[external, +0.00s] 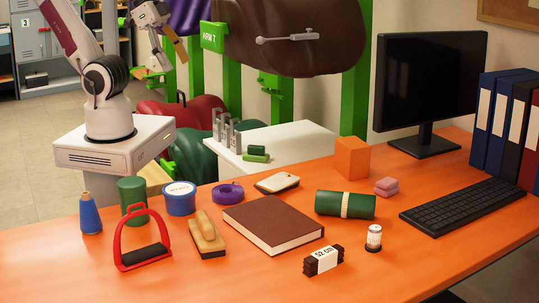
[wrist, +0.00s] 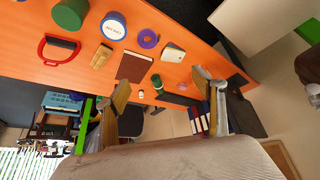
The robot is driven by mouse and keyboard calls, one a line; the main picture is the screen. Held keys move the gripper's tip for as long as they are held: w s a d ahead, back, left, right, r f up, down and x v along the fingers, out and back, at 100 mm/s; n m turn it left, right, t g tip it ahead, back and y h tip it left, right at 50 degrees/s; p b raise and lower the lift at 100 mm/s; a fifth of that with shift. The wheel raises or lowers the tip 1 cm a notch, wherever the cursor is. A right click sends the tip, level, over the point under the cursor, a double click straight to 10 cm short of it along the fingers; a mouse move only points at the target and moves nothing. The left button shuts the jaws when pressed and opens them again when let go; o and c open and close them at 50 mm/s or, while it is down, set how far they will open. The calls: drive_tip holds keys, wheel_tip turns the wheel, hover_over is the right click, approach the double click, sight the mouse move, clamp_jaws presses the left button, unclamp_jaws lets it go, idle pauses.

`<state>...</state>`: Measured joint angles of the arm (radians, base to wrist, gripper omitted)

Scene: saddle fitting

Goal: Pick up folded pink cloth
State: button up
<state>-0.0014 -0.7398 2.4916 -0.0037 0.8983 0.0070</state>
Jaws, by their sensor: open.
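The folded pink cloth (external: 386,187) is a small pink stack on the orange table, right of the green roll and left of the keyboard. It shows small and faint in the wrist view (wrist: 183,86), between my fingers in the picture but far beyond them. My gripper (external: 171,57) is raised at the upper left in the external view, well away from the cloth, behind the table's far side. In the wrist view my gripper (wrist: 160,88) has its two fingers wide apart with nothing between them.
Near the cloth are an orange box (external: 351,157), a green roll (external: 345,204), a keyboard (external: 463,205) and a monitor (external: 430,85). A brown book (external: 273,223), a small jar (external: 374,238) and a red stirrup (external: 142,240) also stand on the table (external: 200,280). Its front edge area is mostly clear.

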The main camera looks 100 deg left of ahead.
drive_tip(key=w+r+m+h, duration=0.1)
drive_tip(key=w+r+m, duration=0.15)
drive_tip(key=w, duration=1.25)
drive_tip(key=m+h, duration=0.2)
hover_over(386, 181)
drive_tip(key=s+a, duration=0.2)
drive_tip(key=s, duration=0.1)
wheel_tip(386, 181, down, 29)
drive_tip(key=shift+s+d+r, duration=0.1)
drive_tip(key=shift+d, duration=0.05)
drive_tip(key=shift+w+d+f+t+y, duration=0.15)
drive_tip(key=shift+w+f, duration=0.2)
drive_tip(key=shift+f, duration=0.2)
drive_tip(key=shift+w+d+f+t+y, duration=0.15)
drive_tip(key=shift+w+f, duration=0.15)
drive_tip(key=shift+f, duration=0.25)
drive_tip(key=shift+f, duration=0.15)
drive_tip(key=shift+x, duration=2.5)
